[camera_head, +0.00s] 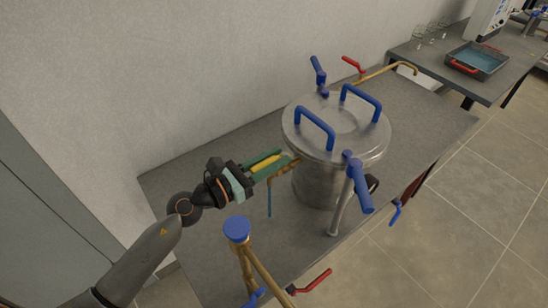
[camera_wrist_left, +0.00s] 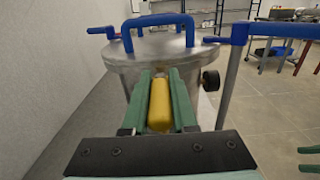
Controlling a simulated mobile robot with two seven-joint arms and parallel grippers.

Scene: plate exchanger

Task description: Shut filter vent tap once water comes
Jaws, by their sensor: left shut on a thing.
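The filter is a steel pot (camera_head: 318,180) with a lid and blue handles, standing on the grey table. The vent tap has a yellow lever (camera_head: 264,163) and a brass pipe (camera_head: 287,171) at the pot's left side. A thin blue stream (camera_head: 269,198) hangs below that pipe. My left gripper (camera_head: 282,160) is shut on the yellow lever, its green fingers along both sides. In the left wrist view the yellow lever (camera_wrist_left: 160,105) lies between the fingers, pointing at the pot. Two green fingers of my right gripper (camera_wrist_left: 309,159) show apart at the right edge.
A blue-capped brass pipe (camera_head: 238,232) with a red lever (camera_head: 312,283) stands in front. A blue-handled valve (camera_head: 358,184) is at the pot's right. A dark gauge (camera_wrist_left: 211,80) sticks out there. The wall is close on the left. A tray (camera_head: 477,62) lies on another table.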

